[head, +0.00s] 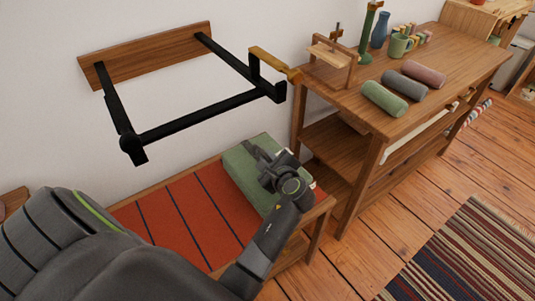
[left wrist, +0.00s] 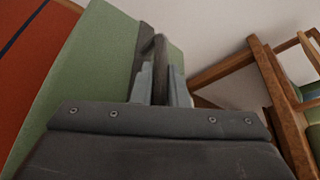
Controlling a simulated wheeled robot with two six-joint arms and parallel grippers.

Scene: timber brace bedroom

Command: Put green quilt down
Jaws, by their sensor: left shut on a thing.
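The green quilt (head: 240,172) is a thick folded block at the right end of a low wooden bench with an orange-red, dark-striped top (head: 185,213). It looks upright and on or just above that top; I cannot tell whether its underside touches. My left gripper (head: 262,158) reaches it from the front right and is shut on it. In the left wrist view the quilt (left wrist: 85,80) fills the area left of the fingers (left wrist: 160,75), and the pinched part is partly hidden by them. My right gripper is not in view.
A black metal bracket on a wooden wall board (head: 150,55) juts out above the bench. A wooden shelf unit (head: 440,65) stands close on the right, with rolled cloths (head: 385,98), a green mug (head: 400,46) and a blue vase (head: 380,30). The bench's left part is clear.

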